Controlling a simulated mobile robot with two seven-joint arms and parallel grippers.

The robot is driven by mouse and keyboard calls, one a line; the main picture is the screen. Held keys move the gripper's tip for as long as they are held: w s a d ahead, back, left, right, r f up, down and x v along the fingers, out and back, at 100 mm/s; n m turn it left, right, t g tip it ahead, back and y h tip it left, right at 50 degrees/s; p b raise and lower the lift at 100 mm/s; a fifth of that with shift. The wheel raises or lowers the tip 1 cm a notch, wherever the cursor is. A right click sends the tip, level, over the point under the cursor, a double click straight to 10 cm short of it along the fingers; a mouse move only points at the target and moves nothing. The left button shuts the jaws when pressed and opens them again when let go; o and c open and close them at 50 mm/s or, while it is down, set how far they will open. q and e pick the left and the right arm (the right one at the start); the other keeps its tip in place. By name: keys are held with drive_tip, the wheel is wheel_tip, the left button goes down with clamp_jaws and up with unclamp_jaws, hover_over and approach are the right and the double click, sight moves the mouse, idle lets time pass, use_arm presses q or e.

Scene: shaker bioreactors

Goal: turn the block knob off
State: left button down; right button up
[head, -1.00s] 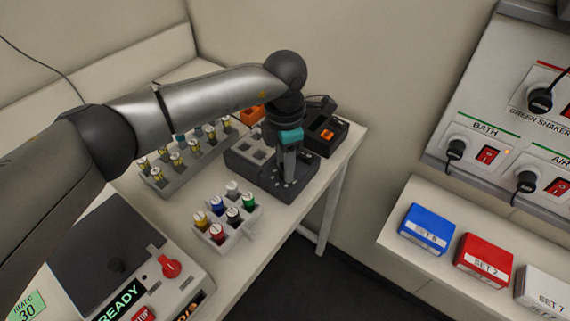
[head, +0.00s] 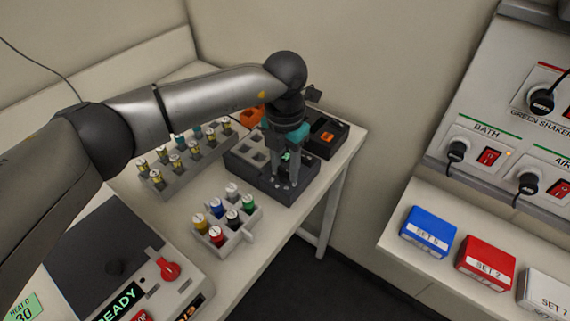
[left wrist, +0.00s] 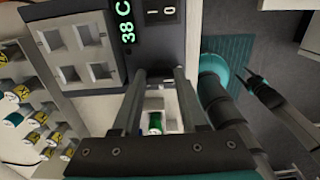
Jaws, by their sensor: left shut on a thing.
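The block is a dark grey heating block (head: 244,160) with square wells on the side table. In the left wrist view its front panel (left wrist: 166,45) shows a green "38 C" readout and the marks "I" and "0". My left gripper (head: 286,180) points down at the panel end of the block in the head view. Its two fingers (left wrist: 160,74) reach to the panel below those marks in the left wrist view. The gripper is shut on the block's knob, which is mostly hidden between the fingertips.
A rack of colour-capped vials (head: 242,237) stands close in front of the block. A longer vial rack (head: 160,184) is to its left, and a black device (head: 327,135) behind it. A machine with a red knob (head: 169,268) stands nearer. Wall switches are at right.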

sight(285, 169)
idle(0.3)
use_arm(q)
drive_tip(key=shift+c, duration=2.2)
unclamp_jaws()
wheel_tip(285, 169, up, 15)
drive_tip(key=shift+r, duration=0.15)
